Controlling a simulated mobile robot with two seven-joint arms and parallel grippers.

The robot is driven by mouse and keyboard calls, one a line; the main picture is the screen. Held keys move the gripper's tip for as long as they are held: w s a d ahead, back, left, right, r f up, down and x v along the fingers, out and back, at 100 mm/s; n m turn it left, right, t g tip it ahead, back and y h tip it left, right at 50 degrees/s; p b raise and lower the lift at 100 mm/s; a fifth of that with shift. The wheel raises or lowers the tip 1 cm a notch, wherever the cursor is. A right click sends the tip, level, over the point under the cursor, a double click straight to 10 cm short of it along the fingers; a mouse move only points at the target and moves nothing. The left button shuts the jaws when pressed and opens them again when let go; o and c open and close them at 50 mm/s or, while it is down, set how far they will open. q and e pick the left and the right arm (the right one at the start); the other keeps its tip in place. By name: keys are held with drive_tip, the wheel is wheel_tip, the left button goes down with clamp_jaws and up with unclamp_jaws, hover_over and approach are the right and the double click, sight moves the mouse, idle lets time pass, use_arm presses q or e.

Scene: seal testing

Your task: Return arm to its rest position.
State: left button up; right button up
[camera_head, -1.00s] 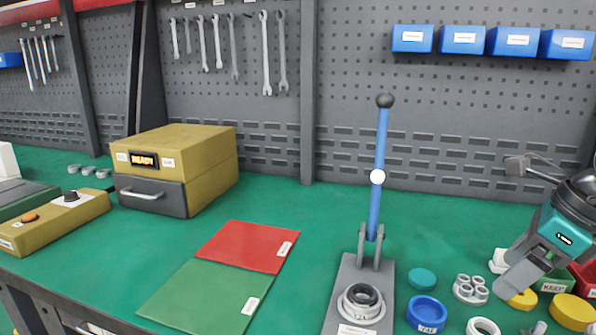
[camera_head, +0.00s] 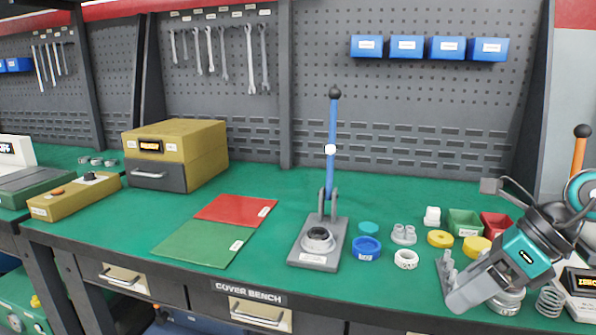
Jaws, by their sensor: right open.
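My right arm comes in from the right edge, and its open gripper (camera_head: 452,282) is over the front right part of the green bench (camera_head: 290,191). Its fingers point left and hold nothing. Its wrist, with a teal band, hides part of the small parts behind it. My left gripper is not in view.
A lever press (camera_head: 332,165) stands upright mid-bench. Blue (camera_head: 366,248), white (camera_head: 406,259) and yellow (camera_head: 440,238) rings and green (camera_head: 465,222) and red (camera_head: 497,225) bins lie close to my right gripper. Red (camera_head: 236,208) and green (camera_head: 198,243) mats are at left. A spring (camera_head: 549,301) lies right.

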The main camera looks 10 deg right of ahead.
drive_tip(key=w+a+f+m+t+y, duration=0.2)
drive_tip(key=a+m+t+y, duration=0.25)
drive_tip(key=m, duration=0.25)
drive_tip(key=w+a+f+m+t+y, duration=0.1)
drive_tip(key=w+a+m+t+y, duration=0.1)
drive_tip(key=a+m+t+y, duration=0.3)
wheel_tip(320, 180, down, 15)
drive_tip(key=s+a+m+t+h, duration=0.1)
drive_tip(key=a+m+t+h, duration=0.15)
drive_tip(key=m+h, duration=1.45)
drive_tip(key=s+a+f+m+g+y, duration=0.5)
drive_tip(key=s+a+f+m, duration=0.2)
drive_tip(key=f+m, duration=0.35)
use_arm(q)
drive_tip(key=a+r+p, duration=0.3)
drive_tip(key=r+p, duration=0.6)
drive_tip(key=p, duration=0.4)
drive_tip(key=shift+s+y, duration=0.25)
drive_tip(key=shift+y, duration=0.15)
use_arm(e)
drive_tip(key=s+d+r+h, duration=0.1)
drive_tip(key=d+r, duration=0.2)
drive_tip(key=r, duration=0.6)
drive_tip(key=shift+s+d+r+h, duration=0.15)
drive_tip(key=shift+s+r+h, duration=0.1)
drive_tip(key=shift+s+h, duration=0.1)
